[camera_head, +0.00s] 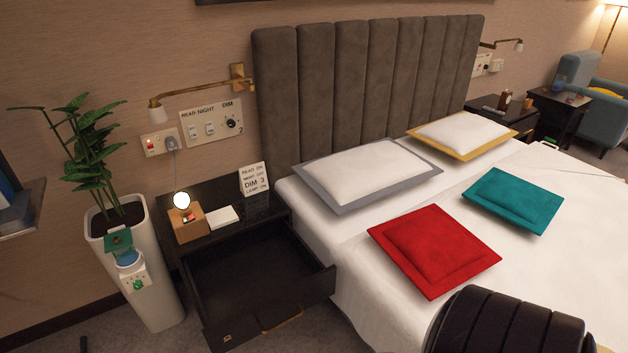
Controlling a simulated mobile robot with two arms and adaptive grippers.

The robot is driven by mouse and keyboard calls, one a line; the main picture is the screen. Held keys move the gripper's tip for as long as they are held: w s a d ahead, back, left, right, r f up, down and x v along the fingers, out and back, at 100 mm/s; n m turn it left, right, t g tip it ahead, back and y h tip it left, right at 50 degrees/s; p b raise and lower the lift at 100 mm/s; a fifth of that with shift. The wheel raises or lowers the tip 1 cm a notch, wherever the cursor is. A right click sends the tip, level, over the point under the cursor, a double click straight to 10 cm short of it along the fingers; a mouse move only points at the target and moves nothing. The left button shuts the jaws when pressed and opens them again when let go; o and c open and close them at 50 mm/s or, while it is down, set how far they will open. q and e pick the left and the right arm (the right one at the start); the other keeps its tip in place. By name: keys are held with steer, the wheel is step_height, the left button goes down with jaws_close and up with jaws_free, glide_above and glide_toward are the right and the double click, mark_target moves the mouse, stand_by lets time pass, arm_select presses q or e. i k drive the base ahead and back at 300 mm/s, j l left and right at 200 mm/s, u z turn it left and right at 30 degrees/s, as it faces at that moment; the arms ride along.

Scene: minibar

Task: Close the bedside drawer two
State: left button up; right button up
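The near bedside table (215,187) is dark and stands at the left of the bed, below a wall panel marked 2. Its drawer (245,272) is pulled well out toward me and looks empty inside. A brass handle (281,319) sits on the drawer's front, with a small brass plate (227,338) near its left corner. The drawer's right front corner is close beside the bed; I cannot tell if they touch. Neither of my grippers shows in the head view. A black ribbed part, probably of my arm, shows at the bottom right over the bed.
A small lamp on a wooden box (188,222), white paper (223,217) and a sign card (255,180) are on the table top. A white planter (150,275) stands close at the left. The bed (375,290) blocks the right. A second bedside table (490,101) stands beyond it.

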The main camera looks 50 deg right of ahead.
mark_target(254, 283)
steer(key=z, duration=1.1)
